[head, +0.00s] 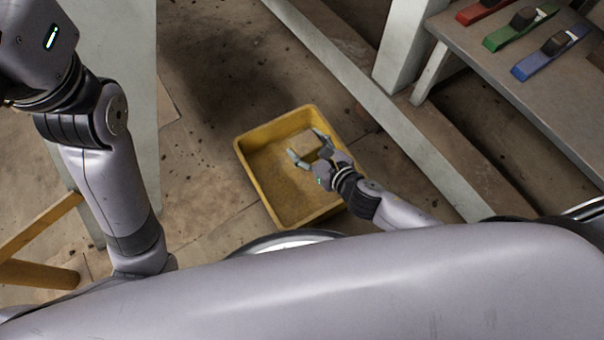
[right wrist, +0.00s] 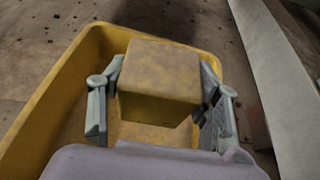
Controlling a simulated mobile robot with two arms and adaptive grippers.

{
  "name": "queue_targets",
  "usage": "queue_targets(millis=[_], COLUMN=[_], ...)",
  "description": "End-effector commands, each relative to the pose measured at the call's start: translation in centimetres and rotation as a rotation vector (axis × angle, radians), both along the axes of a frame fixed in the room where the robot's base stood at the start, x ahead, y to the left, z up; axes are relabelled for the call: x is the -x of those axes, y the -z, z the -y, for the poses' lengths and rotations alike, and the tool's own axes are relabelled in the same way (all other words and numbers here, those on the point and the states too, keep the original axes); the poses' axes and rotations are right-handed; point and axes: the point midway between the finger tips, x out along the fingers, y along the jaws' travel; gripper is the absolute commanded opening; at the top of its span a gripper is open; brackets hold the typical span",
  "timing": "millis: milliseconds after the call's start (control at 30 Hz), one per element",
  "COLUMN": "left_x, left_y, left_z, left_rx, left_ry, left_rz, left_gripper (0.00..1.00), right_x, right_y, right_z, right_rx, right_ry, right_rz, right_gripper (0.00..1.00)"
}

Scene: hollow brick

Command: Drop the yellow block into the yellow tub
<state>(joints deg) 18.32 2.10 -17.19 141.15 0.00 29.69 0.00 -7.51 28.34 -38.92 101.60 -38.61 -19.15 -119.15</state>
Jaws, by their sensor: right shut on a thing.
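The yellow tub (head: 252,165) stands on the floor in the middle of the head view. It also fills much of the right wrist view (right wrist: 42,112). My right gripper (head: 308,149) is over the tub, toward its right side. It is shut on the yellow block (right wrist: 160,82), a dusty cube held between the two fingers in the right wrist view. In the head view the block (head: 307,142) shows small between the fingertips, within the tub's outline. I cannot tell how far it is above the tub floor. My left arm comes in at the left, but its gripper fingers are out of frame.
A grey bench (head: 530,85) at the upper right holds red, green (head: 515,30) and blue (head: 548,55) pieces with dark blocks on them. A pale beam (head: 400,120) runs along the floor right of the tub. Yellow wooden legs (head: 40,235) stand at lower left.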

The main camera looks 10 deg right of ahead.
Motion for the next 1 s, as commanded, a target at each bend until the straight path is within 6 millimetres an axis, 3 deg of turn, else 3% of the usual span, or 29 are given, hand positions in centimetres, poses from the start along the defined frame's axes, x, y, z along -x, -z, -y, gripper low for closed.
queue_targets(millis=[233, 267, 600, 1000], left_x=[0.05, 0.05, 0.06, -0.04], left_y=[-0.09, -0.09, -0.08, -0.01], left_z=[0.01, 0.01, 0.02, -0.03], left_rx=[0.0, 0.0, 0.0, 0.001], left_ry=[0.0, 0.0, 0.0, 0.0], left_rz=[0.002, 0.002, 0.002, -0.002], left_gripper=[0.4, 0.4, 0.4, 0.4], right_x=[-0.04, -0.04, -0.03, 0.54], right_y=[-0.07, -0.07, -0.04, -0.11], right_z=[0.01, 0.01, 0.0, 0.28], right_rx=[0.0, 0.0, -0.001, 0.001], right_ry=[0.0, 0.0, 0.0, 0.001], right_rz=[0.001, 0.001, 0.001, -0.002], right_gripper=[0.24, 0.58, 0.81, 0.81])
